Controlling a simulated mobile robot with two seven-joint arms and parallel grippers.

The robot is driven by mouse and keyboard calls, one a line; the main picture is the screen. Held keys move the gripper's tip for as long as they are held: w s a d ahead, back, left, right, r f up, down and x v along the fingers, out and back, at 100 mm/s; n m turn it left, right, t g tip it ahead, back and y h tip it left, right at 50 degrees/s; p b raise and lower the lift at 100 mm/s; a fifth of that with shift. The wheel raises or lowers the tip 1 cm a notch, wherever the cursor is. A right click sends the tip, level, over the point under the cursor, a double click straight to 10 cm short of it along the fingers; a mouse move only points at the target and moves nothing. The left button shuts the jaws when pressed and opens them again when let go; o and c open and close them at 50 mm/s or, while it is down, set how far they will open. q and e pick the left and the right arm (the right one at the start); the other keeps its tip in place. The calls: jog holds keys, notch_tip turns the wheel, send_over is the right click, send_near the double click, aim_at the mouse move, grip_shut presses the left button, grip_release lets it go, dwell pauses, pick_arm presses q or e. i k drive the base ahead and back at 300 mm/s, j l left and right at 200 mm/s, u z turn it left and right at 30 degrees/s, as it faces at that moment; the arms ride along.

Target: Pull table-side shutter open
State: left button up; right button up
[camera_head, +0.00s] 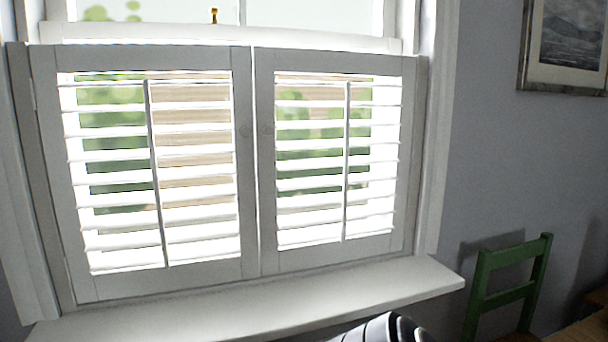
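The white window shutter has two louvred panels, both shut and meeting at the middle. The right panel (263,200) is on the same side as the wooden table (590,335), so it is the table-side shutter. The left panel (245,200) is beside it.
A white sill (250,305) juts out below the shutters. A green chair (510,285) stands at the lower right beside the table. A framed picture (565,45) hangs on the grey wall. The space directly before the panels looks clear.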

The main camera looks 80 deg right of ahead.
aim_at(302, 250)
jog(key=z, duration=2.55)
